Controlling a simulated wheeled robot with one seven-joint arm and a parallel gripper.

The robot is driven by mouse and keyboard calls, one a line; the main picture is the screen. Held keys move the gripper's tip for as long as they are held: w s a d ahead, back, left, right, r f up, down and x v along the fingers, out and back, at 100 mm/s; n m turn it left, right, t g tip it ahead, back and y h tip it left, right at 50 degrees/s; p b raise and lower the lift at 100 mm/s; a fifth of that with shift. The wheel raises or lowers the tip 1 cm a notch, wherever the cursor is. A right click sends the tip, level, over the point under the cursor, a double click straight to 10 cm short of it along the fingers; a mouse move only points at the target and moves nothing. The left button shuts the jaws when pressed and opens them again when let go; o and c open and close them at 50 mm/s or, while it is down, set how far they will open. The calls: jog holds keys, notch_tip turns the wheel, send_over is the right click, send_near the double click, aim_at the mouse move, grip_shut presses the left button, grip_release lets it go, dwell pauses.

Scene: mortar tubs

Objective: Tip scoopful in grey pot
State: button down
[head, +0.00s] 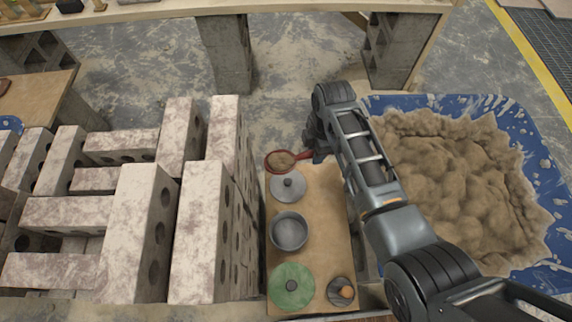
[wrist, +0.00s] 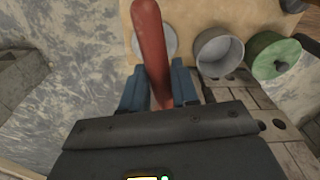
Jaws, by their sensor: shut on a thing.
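My gripper (head: 316,146) is shut on the red handle of a scoop (head: 281,161). The scoop's bowl holds brown, sandy material and looks about level, over the far end of the board. In the wrist view the blue fingers (wrist: 158,92) close on the red handle (wrist: 150,40), and the scoop's bowl is out of sight. The open grey pot (head: 289,231) stands on the board, nearer than the scoop, and looks empty. It also shows in the wrist view (wrist: 219,54), right of the handle. A grey lid (head: 288,188) with a dark knob lies between scoop and pot.
A green lidded pot (head: 291,289) and a small round dark-knobbed item (head: 341,291) stand on the near end of the board (head: 325,220). Stacked bricks (head: 201,230) rise close on the left. A blue tub (head: 545,165) of sandy material lies right, behind my arm.

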jog(key=w+a+f+n+b, duration=0.1)
jog(key=a+f+n+b, duration=0.5)
jog(key=n, duration=1)
jog(key=s+a+r+t+h, duration=0.1)
jog(key=s+r+t, duration=0.3)
jog(key=s+t, duration=0.9)
jog(key=shift+s+a, duration=0.35)
jog(key=shift+a, duration=0.35)
jog(key=shift+r, duration=0.1)
